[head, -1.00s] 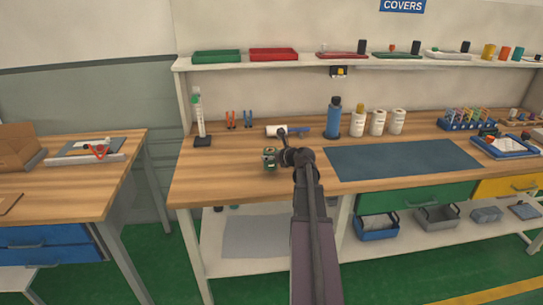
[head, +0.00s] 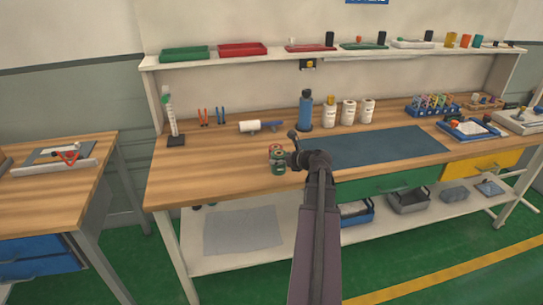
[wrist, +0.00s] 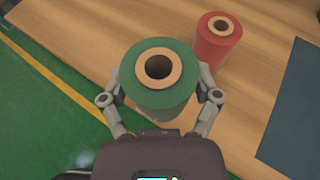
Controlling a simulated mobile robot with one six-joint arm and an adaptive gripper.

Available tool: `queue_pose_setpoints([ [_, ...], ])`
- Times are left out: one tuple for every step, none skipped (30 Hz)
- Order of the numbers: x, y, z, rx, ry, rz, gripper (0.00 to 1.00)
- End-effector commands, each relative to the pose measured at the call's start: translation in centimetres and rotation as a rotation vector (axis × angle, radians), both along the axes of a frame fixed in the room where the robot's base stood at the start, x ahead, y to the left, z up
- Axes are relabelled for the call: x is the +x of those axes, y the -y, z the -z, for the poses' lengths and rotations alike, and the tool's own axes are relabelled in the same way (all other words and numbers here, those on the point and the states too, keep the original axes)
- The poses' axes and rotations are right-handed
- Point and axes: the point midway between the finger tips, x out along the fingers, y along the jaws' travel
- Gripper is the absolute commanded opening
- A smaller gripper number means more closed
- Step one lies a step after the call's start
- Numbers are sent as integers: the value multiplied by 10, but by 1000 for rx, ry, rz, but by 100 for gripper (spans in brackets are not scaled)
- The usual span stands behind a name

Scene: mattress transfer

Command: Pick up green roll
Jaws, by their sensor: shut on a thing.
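The green roll (wrist: 158,92) stands upright between the fingers of my gripper (wrist: 160,98) in the wrist view, its tan core facing the camera. My gripper is shut on it, one finger on each side. In the head view the green roll (head: 278,167) shows near the front edge of the wooden bench, just left of my gripper (head: 284,163). A red roll (wrist: 216,39) stands behind it and to the right in the wrist view. In the head view the red roll (head: 276,149) is partly hidden. I cannot tell whether the green roll touches the bench.
A blue mat (head: 385,146) lies to the right on the bench (head: 215,170). The left front of the bench is bare.

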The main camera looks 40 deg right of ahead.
Motion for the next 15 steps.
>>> queue_pose_setpoints([
  [-3,1,-1,1,1,1,19],
  [-4,1,-1,1,1,1,19],
  [-6,1,-1,1,1,1,19],
  [-6,2,-1,1,1,1,19],
  [-7,2,-1,1,1,1,19],
  [-8,2,-1,1,1,1,19],
  [-8,2,-1,1,1,1,19],
  [-8,2,-1,1,1,1,19],
  [-8,2,-1,1,1,1,19],
  [-8,2,-1,1,1,1,19],
  [-8,2,-1,1,1,1,19],
  [-8,2,-1,1,1,0,19],
  [-8,2,-1,1,1,0,19],
  [-8,2,-1,1,1,1,19],
  [-8,2,-1,1,1,1,19],
])
